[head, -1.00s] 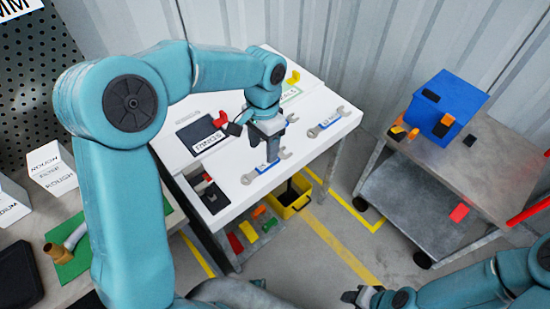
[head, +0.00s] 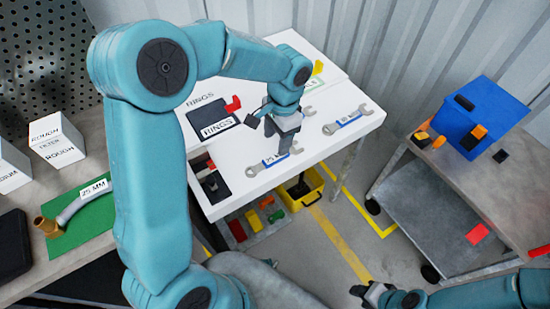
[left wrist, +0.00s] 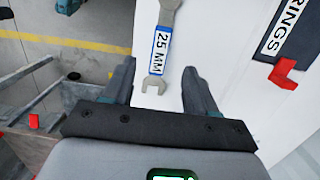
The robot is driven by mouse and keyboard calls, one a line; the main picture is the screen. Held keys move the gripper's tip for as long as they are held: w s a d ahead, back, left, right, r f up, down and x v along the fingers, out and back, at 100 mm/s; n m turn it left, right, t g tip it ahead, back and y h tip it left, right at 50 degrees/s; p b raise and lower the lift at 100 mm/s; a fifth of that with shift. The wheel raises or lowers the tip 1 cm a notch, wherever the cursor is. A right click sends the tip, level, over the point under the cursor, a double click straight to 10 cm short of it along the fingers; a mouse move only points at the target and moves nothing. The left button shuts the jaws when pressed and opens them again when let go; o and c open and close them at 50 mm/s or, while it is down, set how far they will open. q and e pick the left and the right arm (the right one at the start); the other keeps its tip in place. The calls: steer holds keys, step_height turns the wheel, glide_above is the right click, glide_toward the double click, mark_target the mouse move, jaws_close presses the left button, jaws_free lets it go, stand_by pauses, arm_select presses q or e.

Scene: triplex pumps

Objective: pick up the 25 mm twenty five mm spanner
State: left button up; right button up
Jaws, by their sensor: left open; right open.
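The 25 mm spanner (head: 271,161), grey with a blue "25 MM" label, lies flat on the white table (head: 235,190) near its front edge. In the left wrist view the spanner (left wrist: 161,50) runs upright in the picture, with its lower open end between my fingers. My left gripper (head: 287,146) is over the spanner's right part in the head view and hides some of it. In the left wrist view my left gripper (left wrist: 158,75) is open, with a finger on each side and neither touching the spanner. My right gripper (head: 368,293) is low at the bottom, away from the table.
A second blue-labelled spanner (head: 346,121) lies to the right on the table. A dark "RINGS" tray (head: 212,120) with a red piece (head: 233,104) is to the left. A yellow bin (head: 306,190) stands below. A cart (head: 450,180) with a blue box (head: 478,115) stands right.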

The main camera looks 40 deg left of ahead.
mark_target(274, 158)
arm_select(q)
steer(key=f, duration=0.7)
steer(key=shift+s+a+f, duration=0.1)
steer(key=shift+s+a, duration=0.05)
steer(key=shift+s, duration=0.15)
steer(key=shift+c, duration=0.3)
jaws_close()
